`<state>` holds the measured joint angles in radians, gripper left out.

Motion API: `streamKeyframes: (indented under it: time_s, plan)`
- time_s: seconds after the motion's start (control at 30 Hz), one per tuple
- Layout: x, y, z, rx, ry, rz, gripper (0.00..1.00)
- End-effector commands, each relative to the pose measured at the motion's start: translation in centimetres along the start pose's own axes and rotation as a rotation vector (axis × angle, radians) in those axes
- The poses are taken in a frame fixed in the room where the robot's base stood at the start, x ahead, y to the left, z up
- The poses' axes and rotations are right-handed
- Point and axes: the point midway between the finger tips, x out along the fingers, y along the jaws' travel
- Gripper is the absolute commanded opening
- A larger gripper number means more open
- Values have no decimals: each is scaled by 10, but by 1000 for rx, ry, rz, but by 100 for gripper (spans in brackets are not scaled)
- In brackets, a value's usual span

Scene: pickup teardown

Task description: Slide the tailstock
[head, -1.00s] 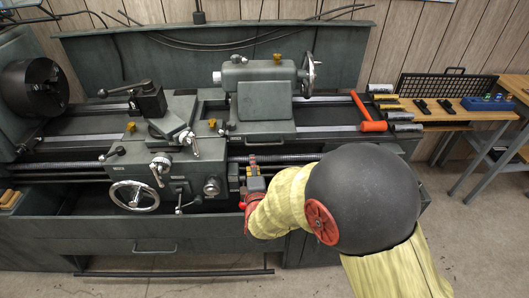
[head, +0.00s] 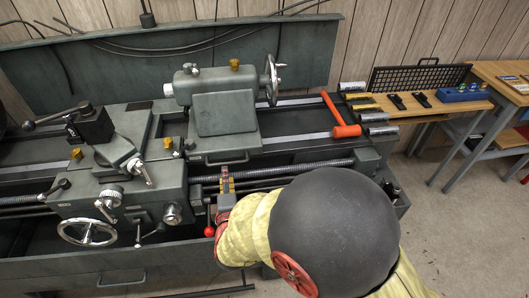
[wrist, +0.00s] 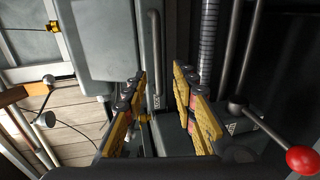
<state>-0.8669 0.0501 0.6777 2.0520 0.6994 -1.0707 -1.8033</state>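The tailstock (head: 224,110) is a grey-green casting on the lathe bed, with a handwheel (head: 271,80) at its right end and a yellow-brown knob on top. A bar handle (head: 226,159) runs along the bottom of its front; the tailstock body also fills the upper left of the wrist view (wrist: 101,40). My gripper (wrist: 162,110) has its yellow-padded fingers apart with nothing held between them. The handle (wrist: 155,55) lies ahead, roughly in line with the gap. In the head view my gripper (head: 226,182) is in front of the bed, below the handle, partly hidden by my arm.
The carriage with its handwheel (head: 88,231) stands left of the tailstock. A lever with a red ball (wrist: 302,159) is close on the right in the wrist view. An orange-handled tool (head: 345,130) lies at the right end of the bed. A workbench (head: 425,107) stands beyond.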

Motion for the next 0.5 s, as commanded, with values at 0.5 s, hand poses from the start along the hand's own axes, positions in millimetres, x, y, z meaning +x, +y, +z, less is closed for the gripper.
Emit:
streamKeyframes:
  time_s: [0.5]
  plan:
    - [60,0,6,0,-16,8,28]
